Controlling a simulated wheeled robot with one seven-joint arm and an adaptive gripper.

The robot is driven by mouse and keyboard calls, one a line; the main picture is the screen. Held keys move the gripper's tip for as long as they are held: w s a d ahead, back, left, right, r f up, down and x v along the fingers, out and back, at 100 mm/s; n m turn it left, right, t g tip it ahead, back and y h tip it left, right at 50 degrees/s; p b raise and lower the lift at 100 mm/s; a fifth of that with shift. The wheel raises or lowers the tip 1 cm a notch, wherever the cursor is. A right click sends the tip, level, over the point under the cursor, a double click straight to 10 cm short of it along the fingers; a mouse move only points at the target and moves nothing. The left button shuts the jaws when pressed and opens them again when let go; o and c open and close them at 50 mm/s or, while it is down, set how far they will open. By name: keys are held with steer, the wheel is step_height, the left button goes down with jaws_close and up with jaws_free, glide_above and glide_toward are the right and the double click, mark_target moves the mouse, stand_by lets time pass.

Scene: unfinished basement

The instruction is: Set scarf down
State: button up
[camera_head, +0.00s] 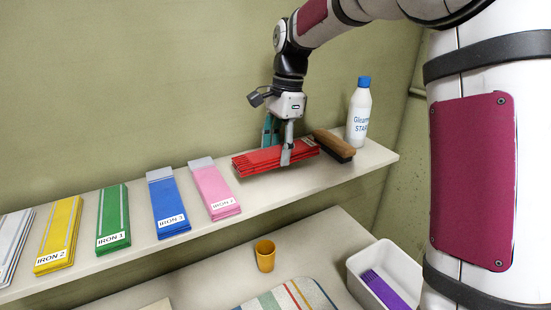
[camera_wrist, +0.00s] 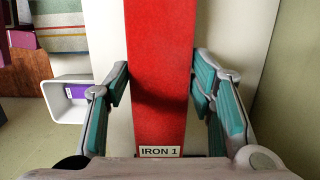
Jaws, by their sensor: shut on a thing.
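A red folded scarf (camera_head: 250,162) lies level at or just above the right part of the white shelf (camera_head: 240,232); whether it touches the shelf is unclear. In the wrist view the red scarf (camera_wrist: 155,50) runs lengthwise between my fingers and bears the label "IRON 1". My gripper (camera_head: 280,146) reaches down from above and is shut on the red scarf, with one finger on each long side. Both fingers also show in the wrist view, where my gripper (camera_wrist: 160,78) straddles the scarf. The scarf's underside is hidden.
A wooden brush (camera_head: 335,145) is close right of the scarf, with a white bottle (camera_head: 358,118) beyond. Pink (camera_head: 214,190), blue (camera_head: 167,205), green (camera_head: 113,215) and yellow (camera_head: 59,235) folded scarves line the shelf leftward. Below are an orange cup (camera_head: 265,256) and a white bin (camera_head: 375,258).

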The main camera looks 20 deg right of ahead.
mark_target(279, 149)
steer(key=shift+w, duration=0.2)
steer(key=shift+f+p, duration=0.55)
steer(key=shift+f, duration=1.25)
steer(key=shift+f, duration=0.1)
steer(key=o, duration=1.2)
